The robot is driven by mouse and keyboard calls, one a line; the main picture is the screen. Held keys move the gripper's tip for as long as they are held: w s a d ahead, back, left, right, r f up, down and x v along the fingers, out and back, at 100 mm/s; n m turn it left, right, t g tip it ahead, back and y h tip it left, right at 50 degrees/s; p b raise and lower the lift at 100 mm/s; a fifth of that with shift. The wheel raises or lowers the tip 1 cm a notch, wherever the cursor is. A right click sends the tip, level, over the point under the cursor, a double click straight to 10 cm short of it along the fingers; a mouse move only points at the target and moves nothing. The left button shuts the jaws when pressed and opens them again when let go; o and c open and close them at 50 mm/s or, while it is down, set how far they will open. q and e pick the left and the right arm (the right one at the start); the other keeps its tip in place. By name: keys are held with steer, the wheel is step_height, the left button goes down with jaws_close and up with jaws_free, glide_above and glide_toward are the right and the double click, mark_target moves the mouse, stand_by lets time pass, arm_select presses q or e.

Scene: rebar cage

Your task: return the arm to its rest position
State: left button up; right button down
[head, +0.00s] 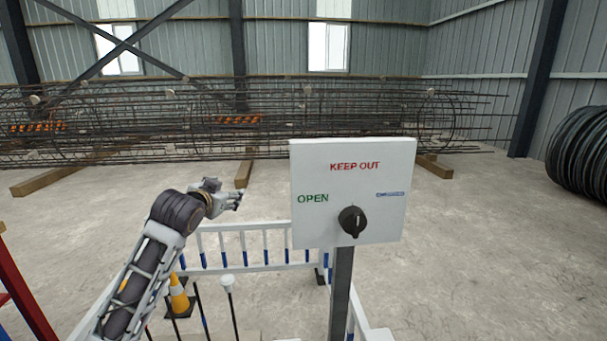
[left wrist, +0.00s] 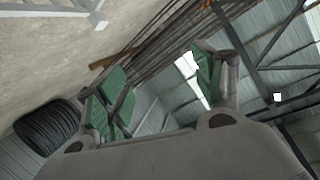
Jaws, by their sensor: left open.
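My left arm reaches up from the lower left in the head view, with the left gripper (head: 238,198) just left of the white sign board (head: 376,164). A clear gap separates the gripper from the board. In the left wrist view the left gripper (left wrist: 162,92) is open, its green-padded fingers spread apart with nothing between them. The board reads KEEP OUT and OPEN and carries a black rotary knob (head: 352,221). It stands on a dark post (head: 340,290). My right gripper does not show.
A white and blue barrier fence (head: 262,234) and an orange cone (head: 180,299) stand behind and below the arm. A long rebar cage (head: 300,120) lies on timbers at the back. Coiled black bar (head: 580,150) lies at the right. The floor right of the board is clear.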

arm_select(q)
steer(key=s+d+f+n+g, duration=0.1)
steer(key=s+d+f+g, duration=0.1)
steer(key=s+f, duration=1.1)
steer(key=s+d+f+n+g+h, duration=0.1)
steer(key=s+d+f+g, duration=0.2)
steer(key=s+f, duration=1)
steer(key=s+d+f+n+g+h+p, duration=0.1)
steer(key=s+f+g, duration=0.4)
steer(key=s+f, duration=0.8)
step_height(320, 180, down, 8)
steer(key=shift+s+d+r, duration=0.15)
steer(key=shift+d+r, duration=0.05)
steer(key=shift+d, duration=0.5)
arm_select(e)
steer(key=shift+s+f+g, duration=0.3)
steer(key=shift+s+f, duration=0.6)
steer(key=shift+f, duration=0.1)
arm_select(q)
steer(key=shift+f+p, duration=0.2)
steer(key=shift+p, duration=0.25)
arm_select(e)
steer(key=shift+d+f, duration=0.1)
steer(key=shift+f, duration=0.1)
